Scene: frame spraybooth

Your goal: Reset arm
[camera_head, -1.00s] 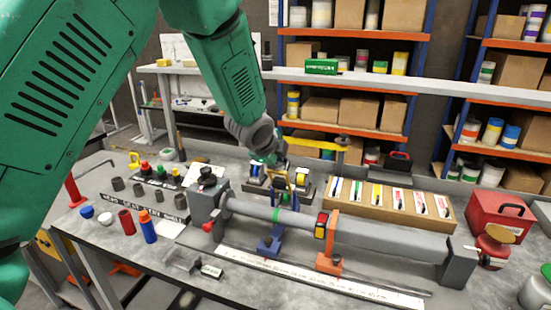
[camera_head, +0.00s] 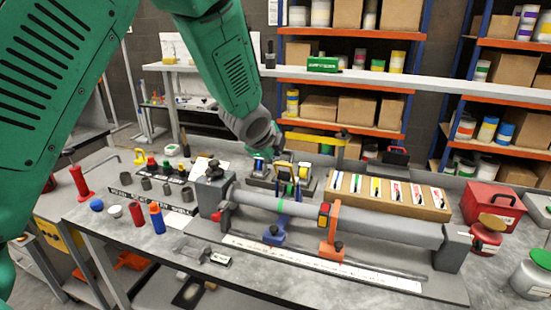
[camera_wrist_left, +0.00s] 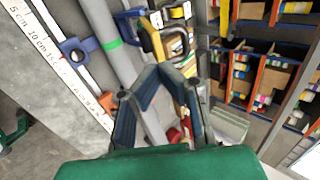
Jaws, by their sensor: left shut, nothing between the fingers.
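My left arm comes in from the upper left in the head view. Its gripper (camera_head: 259,161) shows only in small part below the grey wrist, over the back of the workbench (camera_head: 75,213). In the left wrist view, the fingers of this gripper (camera_wrist_left: 157,74) lean together and are shut with nothing between them. Behind them are the grey tube and a yellow and black clamp (camera_wrist_left: 172,42), apart from the fingers as far as I can tell. My right gripper is in neither view.
A long grey tube (camera_head: 385,228) lies in a fixture with blue and orange clamps (camera_head: 328,228). A wooden tray (camera_head: 440,212), red toolbox (camera_head: 492,204) and blue bottle (camera_head: 157,218) stand on the bench. A ruler strip (camera_head: 320,264) lies in front. Shelves (camera_head: 345,80) stand behind.

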